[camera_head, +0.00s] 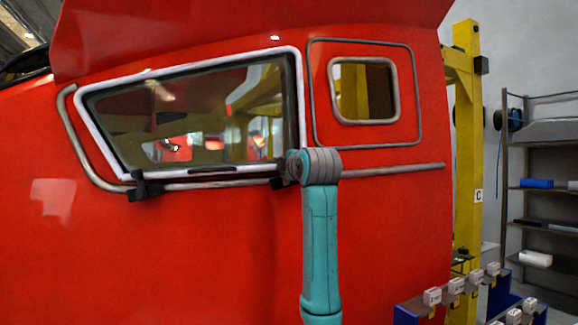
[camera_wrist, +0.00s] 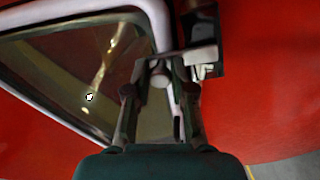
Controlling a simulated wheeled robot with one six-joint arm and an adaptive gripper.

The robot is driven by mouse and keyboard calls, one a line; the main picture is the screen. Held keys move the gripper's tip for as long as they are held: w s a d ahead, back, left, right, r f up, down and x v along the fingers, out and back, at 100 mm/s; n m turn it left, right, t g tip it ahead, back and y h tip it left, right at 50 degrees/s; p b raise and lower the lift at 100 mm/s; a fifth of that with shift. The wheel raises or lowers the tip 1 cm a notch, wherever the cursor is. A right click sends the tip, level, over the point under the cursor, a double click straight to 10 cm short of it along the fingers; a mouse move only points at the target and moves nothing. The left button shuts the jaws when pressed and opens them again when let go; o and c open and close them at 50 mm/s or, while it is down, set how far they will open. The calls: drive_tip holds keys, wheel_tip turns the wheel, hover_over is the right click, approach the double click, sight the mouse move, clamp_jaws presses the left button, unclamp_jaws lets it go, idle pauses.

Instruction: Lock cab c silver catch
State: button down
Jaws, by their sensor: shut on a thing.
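The silver catch (camera_wrist: 203,54) shows in the wrist view beside the rounded corner of the cab window, with a black bracket (camera_wrist: 207,20) next to it. My gripper (camera_wrist: 160,78) has its two fingers on either side of the catch's pale rounded end and is shut on it. In the head view the window (camera_head: 185,115) sits in the red cab side (camera_head: 220,250). A black catch part (camera_head: 279,182) shows at the window's lower right. My wrist joint and arm cover most of that spot, so the fingers are hidden there. I cannot tell whether the catch is locked.
Another black bracket (camera_head: 143,187) sits at the window's lower left. A grey handrail (camera_head: 400,168) runs along the cab side, and a small framed window (camera_head: 364,90) is at the right. A yellow post (camera_head: 467,150) marked C and storage shelves (camera_head: 545,185) stand beyond.

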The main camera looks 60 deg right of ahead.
drive_tip(key=shift+w+a+n, duration=0.15)
drive_tip(key=shift+n, duration=0.35)
drive_tip(key=c, duration=1)
unclamp_jaws()
drive_tip(key=v, duration=1.2)
